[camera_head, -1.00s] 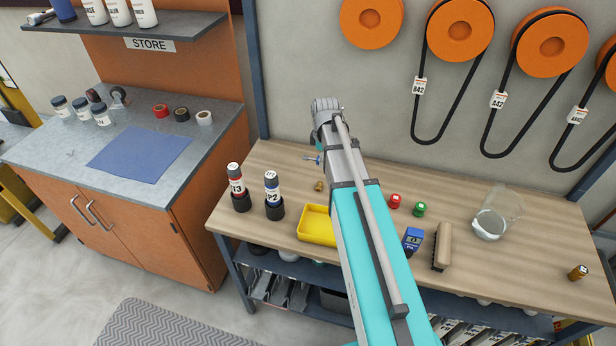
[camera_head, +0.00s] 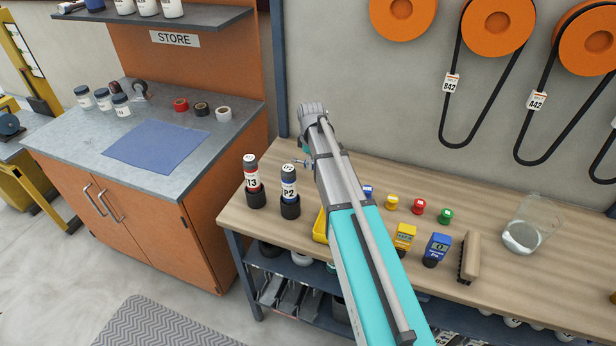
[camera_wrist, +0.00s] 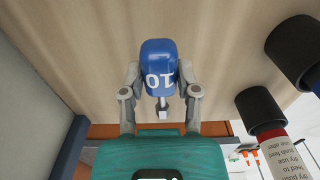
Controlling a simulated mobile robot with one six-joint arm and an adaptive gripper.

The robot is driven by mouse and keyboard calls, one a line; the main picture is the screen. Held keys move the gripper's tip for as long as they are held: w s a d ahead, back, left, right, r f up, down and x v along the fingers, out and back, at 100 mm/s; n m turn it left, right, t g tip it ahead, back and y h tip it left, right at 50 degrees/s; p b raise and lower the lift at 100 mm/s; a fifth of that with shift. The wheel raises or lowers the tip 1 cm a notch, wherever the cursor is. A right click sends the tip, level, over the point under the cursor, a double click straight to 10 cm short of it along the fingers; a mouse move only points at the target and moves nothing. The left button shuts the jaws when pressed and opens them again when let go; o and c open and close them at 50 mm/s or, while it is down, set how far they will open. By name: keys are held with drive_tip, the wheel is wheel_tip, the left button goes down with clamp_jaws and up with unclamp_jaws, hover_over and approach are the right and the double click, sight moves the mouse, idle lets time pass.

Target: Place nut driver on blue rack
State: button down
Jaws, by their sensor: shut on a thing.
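The nut driver (camera_wrist: 159,65) has a blue handle marked 10 and a short metal shaft. In the wrist view, my gripper (camera_wrist: 160,82) is shut on it, with one finger on each side of the handle. The wooden bench top lies behind it. I see no thing that is clearly a blue rack; a flat blue mat (camera_head: 156,147) lies on the grey counter at left.
Two marked bottles, one red (camera_head: 252,181) and one blue (camera_head: 289,191), stand in dark holders on the bench (camera_head: 500,200). A partly hidden yellow tray (camera_head: 320,226), small coloured caps, a brush (camera_head: 470,257) and a glass beaker (camera_head: 532,222) are also there. The blue mat is bare.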

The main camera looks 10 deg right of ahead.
sight(307, 177)
drive_tip(key=shift+w+a+f, duration=0.25)
drive_tip(key=shift+f, duration=0.2)
drive_tip(key=shift+w+a+f+b, duration=0.25)
drive_tip(key=shift+f+b, duration=0.25)
drive_tip(key=shift+b, duration=0.2)
drive_tip(key=shift+f+b, duration=1.45)
drive_tip(key=shift+f, duration=0.05)
drive_tip(key=shift+f, duration=0.1)
drive_tip(key=shift+c, duration=1.7)
unclamp_jaws()
wheel_tip(307, 177, up, 12)
drive_tip(key=p, duration=1.2)
